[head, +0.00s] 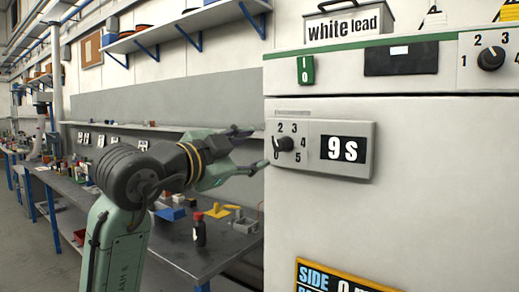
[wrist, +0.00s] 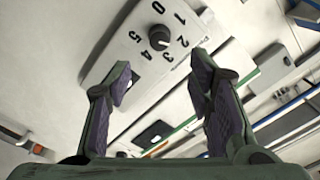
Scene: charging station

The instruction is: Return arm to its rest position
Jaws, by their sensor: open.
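My gripper (head: 256,150) is at the end of my green and dark arm in the head view, just left of the white cabinet's dial panel. In the wrist view my gripper (wrist: 162,88) shows two fingers with purple pads spread apart and nothing between them. A black rotary knob (head: 284,144) with numbers 0 to 5 sits on the panel. The knob (wrist: 159,38) also shows in the wrist view beyond the fingertips. Whether a fingertip touches the panel I cannot tell.
The white cabinet (head: 400,220) fills the right, with a "9 s" display (head: 343,149) and a green switch (head: 305,70). A workbench (head: 180,244) stands behind my arm, holding a dark bottle (head: 199,230), a blue block (head: 172,212) and yellow pieces (head: 219,210). Shelves line the wall.

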